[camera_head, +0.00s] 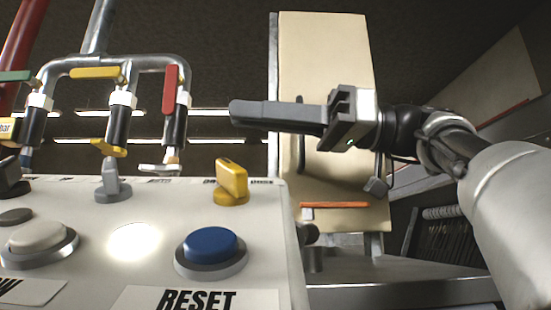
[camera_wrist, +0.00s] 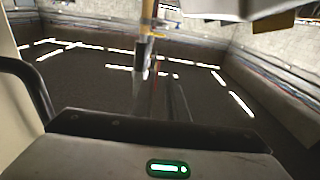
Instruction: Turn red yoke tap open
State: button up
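The red tap handle (camera_head: 170,90) is in the head view at upper left. It stands upright along the rightmost branch of a metal pipe yoke (camera_head: 150,62), above a white collar and a black hose piece. My gripper (camera_head: 236,112) points left, with its fingertips to the right of the red handle and a little lower. A gap shows between them in the picture, and the gripper does not appear to touch the handle. The fingers overlap from this side, so their opening is unclear. In the wrist view the fingers are dark and hard to make out.
A yellow handle (camera_head: 95,73) and a green handle (camera_head: 17,76) lie level on the other branches. Below is a white panel (camera_head: 270,262) with a blue button (camera_head: 210,246), a pale button (camera_head: 38,238) and a yellow knob (camera_head: 232,179). A cream board (camera_head: 325,60) stands behind my gripper.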

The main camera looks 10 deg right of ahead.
jog(key=d+f, duration=0.2)
jog(key=d, duration=0.3)
jog(key=shift+s+d, duration=0.2)
jog(key=shift+d, duration=0.2)
jog(key=shift+d+f, duration=0.1)
dwell(0.8)
